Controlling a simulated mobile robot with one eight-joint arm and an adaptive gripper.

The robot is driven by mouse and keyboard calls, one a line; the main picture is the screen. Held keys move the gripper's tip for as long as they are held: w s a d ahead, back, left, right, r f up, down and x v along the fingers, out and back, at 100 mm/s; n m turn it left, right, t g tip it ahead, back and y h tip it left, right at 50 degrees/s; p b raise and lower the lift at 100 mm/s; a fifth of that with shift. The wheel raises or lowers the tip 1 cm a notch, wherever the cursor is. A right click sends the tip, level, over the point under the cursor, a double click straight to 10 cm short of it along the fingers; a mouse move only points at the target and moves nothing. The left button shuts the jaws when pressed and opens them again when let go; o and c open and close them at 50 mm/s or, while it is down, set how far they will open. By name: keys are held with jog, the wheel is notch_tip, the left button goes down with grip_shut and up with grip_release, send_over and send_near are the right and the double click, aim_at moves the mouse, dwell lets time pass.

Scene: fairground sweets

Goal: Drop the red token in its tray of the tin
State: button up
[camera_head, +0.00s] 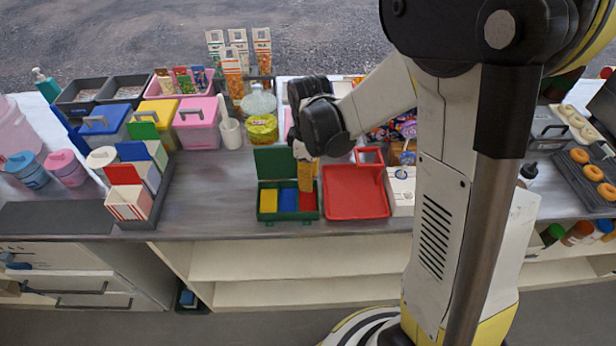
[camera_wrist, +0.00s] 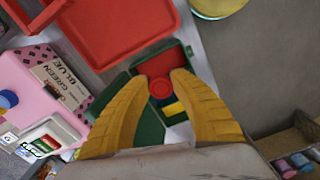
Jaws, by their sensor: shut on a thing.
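The green tin (camera_head: 287,216) stands open near the counter's front edge, its lid (camera_head: 274,161) raised at the back. Its trays run yellow (camera_head: 269,201), blue (camera_head: 288,200) and red (camera_head: 307,203) from left to right in the head view. My gripper (camera_head: 305,188) points down over the red tray. In the wrist view my gripper (camera_wrist: 160,84) is shut on the round red token (camera_wrist: 160,89), held between its yellow fingertips. Behind it shows the red tray (camera_wrist: 155,63) of the tin. The token's height above the tray is hard to tell; the head view hides it.
A larger red tray (camera_head: 357,191) sits close to the tin's right. The pink box (camera_head: 198,124) and a yellow-green tub (camera_head: 262,129) stand behind to the left. Bare counter (camera_head: 215,190) lies left of the tin, up to a striped box (camera_head: 129,201).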

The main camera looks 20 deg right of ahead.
aim_at(310, 202)
jog(key=shift+r+n, duration=0.1)
jog(key=shift+n, duration=0.7)
notch_tip(310, 202, down, 8)
jog(key=b, duration=0.5)
jog(key=shift+r, duration=0.25)
jog(key=shift+d+f+b, duration=0.1)
jog(key=shift+f+b, duration=0.15)
jog(key=shift+b, duration=0.2)
jog(key=o, duration=0.9)
notch_tip(310, 202, up, 9)
jog(key=p, duration=0.6)
jog(key=shift+s+p, duration=0.1)
jog(key=shift+p, duration=0.2)
